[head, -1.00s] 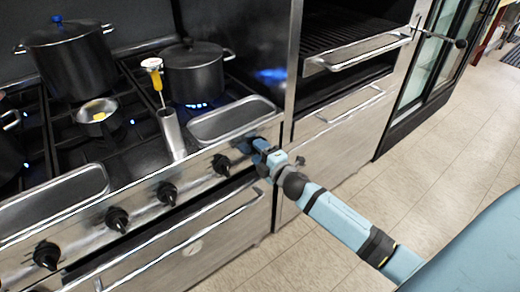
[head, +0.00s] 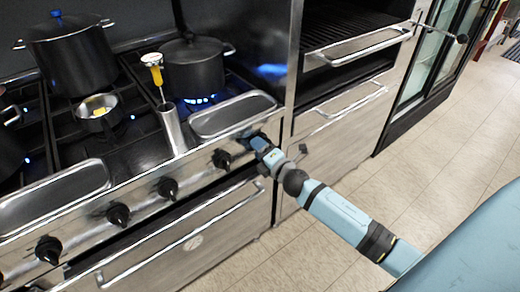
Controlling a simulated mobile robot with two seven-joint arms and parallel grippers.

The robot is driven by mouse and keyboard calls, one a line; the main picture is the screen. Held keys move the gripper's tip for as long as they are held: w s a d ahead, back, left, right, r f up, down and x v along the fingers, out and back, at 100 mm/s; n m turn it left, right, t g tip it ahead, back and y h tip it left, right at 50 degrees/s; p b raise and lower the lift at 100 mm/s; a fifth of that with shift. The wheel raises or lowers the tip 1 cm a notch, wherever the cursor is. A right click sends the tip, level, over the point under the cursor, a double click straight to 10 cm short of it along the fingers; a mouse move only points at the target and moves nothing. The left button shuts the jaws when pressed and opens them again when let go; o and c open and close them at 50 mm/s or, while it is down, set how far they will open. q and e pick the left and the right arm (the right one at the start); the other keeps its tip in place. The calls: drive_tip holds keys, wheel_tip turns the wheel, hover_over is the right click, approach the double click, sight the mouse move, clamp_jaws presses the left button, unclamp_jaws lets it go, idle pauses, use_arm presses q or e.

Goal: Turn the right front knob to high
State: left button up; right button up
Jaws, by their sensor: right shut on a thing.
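The row of dark knobs runs along the stove's steel front panel. The knob at the right end is mostly hidden behind my right gripper (head: 258,143), which is shut on it. The knob just left of it (head: 222,159) is free. My right arm reaches in from the lower right. A dark lidded pot (head: 193,70) stands at the right of the stove, with a bright blue-white flame (head: 200,99) under its front edge. The knob's pointer cannot be seen. My left gripper is not in view.
A steel tray (head: 232,117) lies behind the gripped knob. A steel cylinder (head: 172,130) with a yellow-topped thermometer (head: 152,60) stands beside it. A small pan (head: 98,113) and a large pot (head: 70,58) are farther left. The oven handle (head: 185,240) runs below the knobs.

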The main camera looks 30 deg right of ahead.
drive_tip(key=shift+r, duration=0.1)
drive_tip(key=o, duration=0.9)
drive_tip(key=s, duration=0.9)
drive_tip(key=s+d, duration=0.1)
drive_tip(key=s, duration=0.3)
drive_tip(key=shift+s, duration=0.35)
